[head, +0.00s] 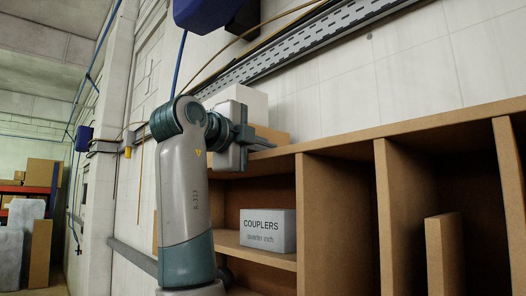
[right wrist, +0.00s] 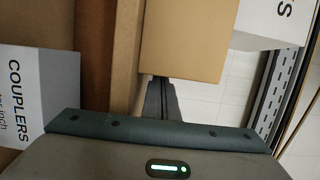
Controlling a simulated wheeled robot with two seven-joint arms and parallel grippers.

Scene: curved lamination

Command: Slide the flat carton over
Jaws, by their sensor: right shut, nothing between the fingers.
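A plain brown carton (head: 272,134) lies on top of the wooden shelf unit, partly hidden behind my right gripper. In the right wrist view the brown carton (right wrist: 185,42) is straight ahead of the fingers. My right gripper (head: 268,144) is at the shelf top, its fingers shut and empty, pointing right along the upper edge. In the right wrist view the shut fingertips (right wrist: 160,82) meet the carton's near edge in the picture; I cannot tell if they touch it. My left gripper is not in view.
A white box (head: 245,100) stands behind the gripper; its lettered side (right wrist: 275,22) shows in the wrist view. A grey COUPLERS box (head: 268,230) sits in a compartment below. A brown panel-like piece (head: 446,256) stands in another compartment. A perforated metal rail (head: 290,45) runs along the wall.

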